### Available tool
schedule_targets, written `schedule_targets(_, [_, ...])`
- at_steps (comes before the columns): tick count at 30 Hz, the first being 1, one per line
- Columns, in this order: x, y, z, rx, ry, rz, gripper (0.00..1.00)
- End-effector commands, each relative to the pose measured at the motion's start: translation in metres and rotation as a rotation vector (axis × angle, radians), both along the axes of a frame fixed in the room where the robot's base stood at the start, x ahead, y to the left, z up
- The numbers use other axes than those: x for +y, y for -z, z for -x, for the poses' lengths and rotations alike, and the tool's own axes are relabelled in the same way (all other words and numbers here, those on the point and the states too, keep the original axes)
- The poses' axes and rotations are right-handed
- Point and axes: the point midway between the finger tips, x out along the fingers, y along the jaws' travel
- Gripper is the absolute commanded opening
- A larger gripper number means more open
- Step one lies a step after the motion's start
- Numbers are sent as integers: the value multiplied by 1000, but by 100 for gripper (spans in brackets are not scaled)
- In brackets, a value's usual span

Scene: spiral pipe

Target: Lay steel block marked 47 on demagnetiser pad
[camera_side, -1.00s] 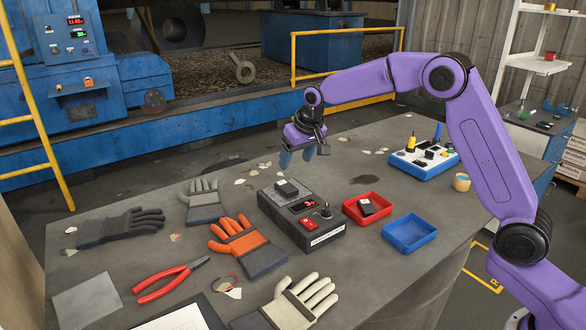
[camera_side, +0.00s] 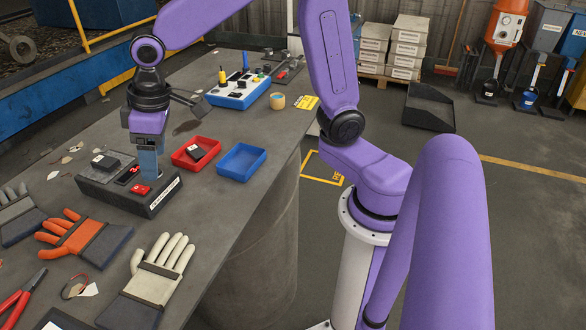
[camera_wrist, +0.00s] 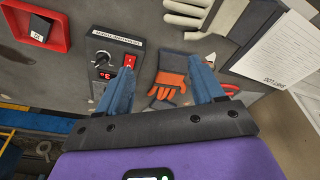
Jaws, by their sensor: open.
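The demagnetiser (camera_side: 150,205) is a dark box with a red display, a red switch and a knob; its front also shows in the wrist view (camera_wrist: 125,49). A dark block (camera_side: 105,161) with a small white mark lies on its pad. Another dark block (camera_side: 196,153) with a white label lies in the red tray (camera_side: 177,160); it also shows in the wrist view (camera_wrist: 40,29). I cannot read either number with certainty. My gripper (camera_side: 149,175) points down at the demagnetiser's control end, open and empty. The wrist view (camera_wrist: 165,70) shows its fingers apart.
An empty blue tray (camera_side: 240,174) stands right of the red tray. A control box (camera_side: 238,92) and a small round pot (camera_side: 277,101) stand farther back. Orange (camera_side: 80,238) and cream (camera_side: 160,270) gloves and red pliers (camera_side: 20,300) lie in front.

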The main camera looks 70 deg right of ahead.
Motion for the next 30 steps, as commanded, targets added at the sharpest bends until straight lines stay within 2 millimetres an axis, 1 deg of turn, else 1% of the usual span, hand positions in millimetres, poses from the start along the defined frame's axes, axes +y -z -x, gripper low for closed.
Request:
schedule_targets(1, [-2, 0, 27, 14, -56, 8, 68])
schedule_targets(2, [-4, 1, 42, 22, -88, 13, 68])
schedule_targets(3, [-7, 2, 61, 35, -129, 21, 68])
schedule_targets(5, [-13, 4, 90, 52, -194, 33, 68])
schedule_targets(6, [-17, 6, 109, 62, -236, 41, 68])
schedule_targets(8, [-27, 10, 136, 80, -300, 56, 68])
schedule_targets(9, [-34, 13, 153, 91, -340, 64, 68])
schedule_targets(12, [-51, 20, 191, 114, -434, 85, 68])
schedule_targets(15, [-67, 26, 218, 131, -505, 102, 68])
schedule_targets(18, [-79, 31, 235, 144, -551, 114, 68])
schedule_targets(21, [-84, 33, 242, 149, -574, 121, 68])
schedule_targets(30, [-85, 33, 243, 150, -579, 122, 68])
